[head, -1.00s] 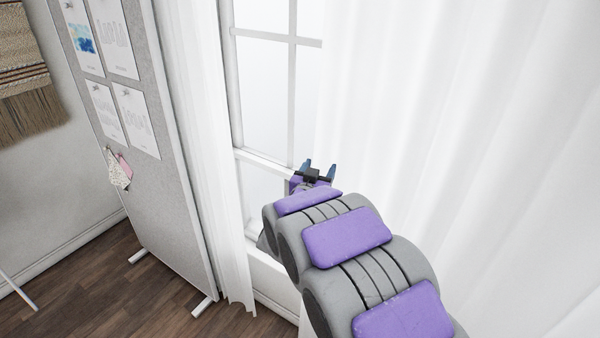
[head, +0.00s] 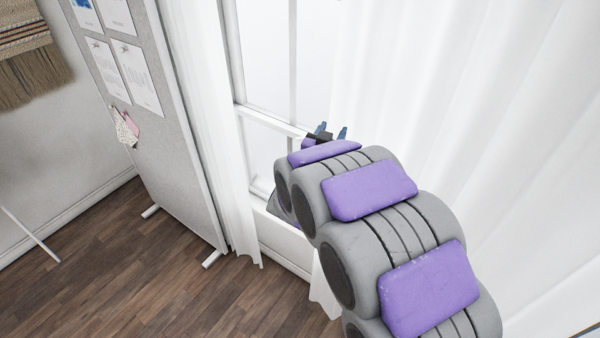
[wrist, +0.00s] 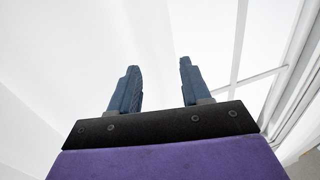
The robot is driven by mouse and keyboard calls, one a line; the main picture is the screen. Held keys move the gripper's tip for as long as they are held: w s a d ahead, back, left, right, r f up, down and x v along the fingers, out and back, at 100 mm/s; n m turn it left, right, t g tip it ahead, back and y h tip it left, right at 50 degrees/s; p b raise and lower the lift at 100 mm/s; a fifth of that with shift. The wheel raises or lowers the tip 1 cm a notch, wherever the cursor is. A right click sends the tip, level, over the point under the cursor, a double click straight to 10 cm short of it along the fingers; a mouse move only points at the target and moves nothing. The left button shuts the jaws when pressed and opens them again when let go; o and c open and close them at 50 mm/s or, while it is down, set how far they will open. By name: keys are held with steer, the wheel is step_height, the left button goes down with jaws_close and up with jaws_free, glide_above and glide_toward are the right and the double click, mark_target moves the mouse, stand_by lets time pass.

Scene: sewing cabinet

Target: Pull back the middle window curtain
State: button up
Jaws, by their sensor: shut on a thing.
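A long white curtain (head: 430,90) hangs at the right of the window (head: 262,60) in the head view. White cloth (wrist: 60,60) fills the left of the wrist view. My gripper (head: 331,130) is at the curtain's left edge, in front of the window. In the wrist view its two blue fingers (wrist: 158,66) stand apart with white between them. It is shut on the curtain edge, though the fold between the fingers is hard to make out. Part of the curtain's lower edge is hidden behind my arm.
Another white curtain (head: 205,130) hangs at the window's left side. A grey pinboard (head: 175,130) on feet stands left of it, with papers on it. A woven hanging (head: 30,60) is at the far left. The wooden floor (head: 150,280) at lower left is clear.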

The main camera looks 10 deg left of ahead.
steer(key=s+a+p, duration=0.1)
steer(key=s+a, duration=0.1)
steer(key=s, duration=0.5)
steer(key=s+a+p, duration=0.2)
steer(key=s+a, duration=0.1)
steer(key=s, duration=0.5)
steer(key=shift+f, duration=0.25)
stand_by(1.0)
steer(key=shift+s+d+p, duration=0.1)
steer(key=shift+p, duration=0.25)
steer(key=shift+s, duration=0.1)
steer(key=s+a+b, duration=0.1)
steer(key=s+b, duration=0.1)
steer(key=s, duration=0.6)
steer(key=s+a+b, duration=0.2)
steer(key=s+b, duration=0.1)
steer(key=s, duration=0.5)
steer(key=shift+s+a+r, duration=0.15)
steer(key=shift+s+a, duration=0.15)
steer(key=shift+s, duration=0.1)
stand_by(0.5)
